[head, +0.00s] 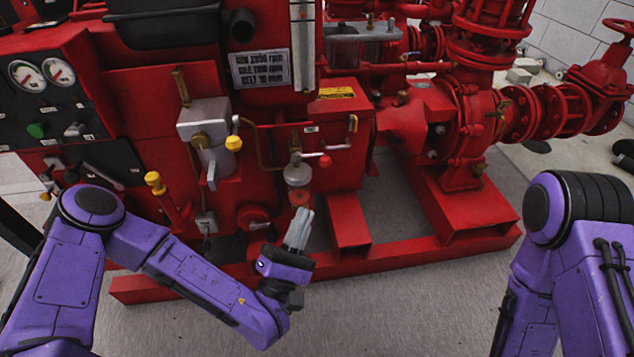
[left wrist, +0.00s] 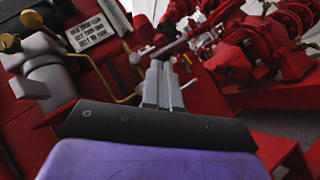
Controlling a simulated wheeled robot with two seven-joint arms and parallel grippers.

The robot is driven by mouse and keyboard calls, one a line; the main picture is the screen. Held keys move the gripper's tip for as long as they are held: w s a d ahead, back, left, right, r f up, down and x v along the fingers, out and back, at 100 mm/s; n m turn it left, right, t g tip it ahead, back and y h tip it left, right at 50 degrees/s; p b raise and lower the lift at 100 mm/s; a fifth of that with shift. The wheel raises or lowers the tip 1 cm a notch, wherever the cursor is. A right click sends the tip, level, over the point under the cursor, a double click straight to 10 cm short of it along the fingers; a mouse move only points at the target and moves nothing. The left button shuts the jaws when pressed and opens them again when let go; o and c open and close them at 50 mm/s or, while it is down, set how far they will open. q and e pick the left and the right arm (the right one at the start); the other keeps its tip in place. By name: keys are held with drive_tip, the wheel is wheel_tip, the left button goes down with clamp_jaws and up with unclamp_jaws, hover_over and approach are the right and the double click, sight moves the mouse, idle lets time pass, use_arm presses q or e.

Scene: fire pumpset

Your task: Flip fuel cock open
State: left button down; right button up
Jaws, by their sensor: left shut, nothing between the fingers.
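The fuel cock appears to be the small lever with a red ball knob (head: 325,160) on the front of the red pumpset. It sits beside a fuel filter with a clear bowl (head: 297,174). The lever points right, roughly level. My left gripper (head: 303,213) is shut and empty, its grey fingers pointing up, below and apart from the bowl and knob in the head view. In the left wrist view the shut fingers (left wrist: 162,77) stand upright, and a grey rod crosses just behind their tips; I cannot tell whether they touch it. My right gripper is out of view.
A grey cylinder unit with a yellow knob (head: 233,143) and a yellow-topped red handle (head: 155,183) stand left of the filter. A red base frame (head: 420,255) runs along the floor. Red pipes and valves fill the right. The grey floor in front is open.

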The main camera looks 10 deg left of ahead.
use_arm(q)
drive_tip(key=x, duration=0.8)
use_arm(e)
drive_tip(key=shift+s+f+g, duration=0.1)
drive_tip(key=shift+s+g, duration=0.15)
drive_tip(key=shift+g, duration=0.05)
